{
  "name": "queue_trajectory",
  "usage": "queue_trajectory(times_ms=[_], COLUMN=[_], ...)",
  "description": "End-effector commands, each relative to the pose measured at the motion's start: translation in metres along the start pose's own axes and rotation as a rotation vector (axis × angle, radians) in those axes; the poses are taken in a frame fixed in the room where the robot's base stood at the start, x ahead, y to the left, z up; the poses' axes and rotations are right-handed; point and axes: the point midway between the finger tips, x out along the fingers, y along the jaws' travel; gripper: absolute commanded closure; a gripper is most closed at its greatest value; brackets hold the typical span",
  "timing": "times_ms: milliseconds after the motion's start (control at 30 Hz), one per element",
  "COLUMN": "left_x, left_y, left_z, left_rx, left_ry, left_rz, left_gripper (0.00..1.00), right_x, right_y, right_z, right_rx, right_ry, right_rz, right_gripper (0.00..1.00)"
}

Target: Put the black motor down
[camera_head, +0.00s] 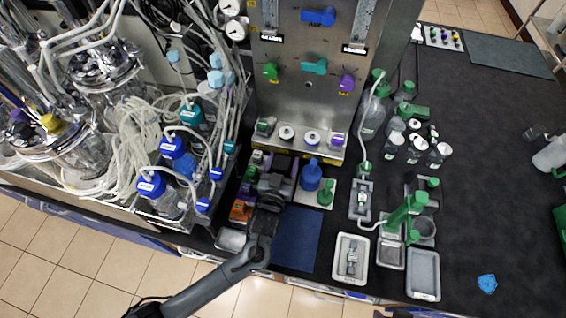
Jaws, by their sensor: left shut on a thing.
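My left arm comes in from the bottom left. My left gripper (266,212) is at the front of the bench, left of the dark blue mat, and is shut on a dark thing that I take to be the black motor (278,184). The motor is seen from above among other dark and coloured parts, so its outline is hard to make out. I cannot tell whether it touches the surface under it. My right gripper is not in view.
The dark blue mat (297,240) is bare. An orange part (240,211) lies close left of my gripper, and a blue bottle (311,175) stands to the right. Blue-capped bottles (173,148) with tubing stand left. The black bench (492,190) has free room.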

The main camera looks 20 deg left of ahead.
Motion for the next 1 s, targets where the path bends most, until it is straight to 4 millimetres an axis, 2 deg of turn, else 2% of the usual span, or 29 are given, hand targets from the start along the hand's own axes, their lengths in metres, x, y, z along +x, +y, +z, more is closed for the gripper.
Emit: queue_trajectory(times_ms=[367,400,533,900,1000], left_x=[0.0008,0.0,0.0,0.0,-0.0081], left_y=[0.0004,0.0003,0.0002,0.0002,0.0003], left_z=[-0.0002,0.0024,0.0023,-0.0019,0.0], left_rx=[-0.003,0.0,0.0,0.0,0.0], left_ry=[0.007,0.001,0.001,0.001,-0.001], left_rz=[0.0,0.0,0.0,0.0,0.001], left_gripper=[1.0,0.27,0.07,0.06,0.06], right_x=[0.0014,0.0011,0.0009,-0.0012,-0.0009], right_y=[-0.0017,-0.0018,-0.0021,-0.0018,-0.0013], right_z=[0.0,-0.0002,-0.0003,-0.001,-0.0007], right_rx=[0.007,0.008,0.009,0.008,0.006], right_ry=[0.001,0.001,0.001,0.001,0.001], right_rz=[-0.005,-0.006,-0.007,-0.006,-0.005], right_gripper=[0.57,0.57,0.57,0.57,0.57])
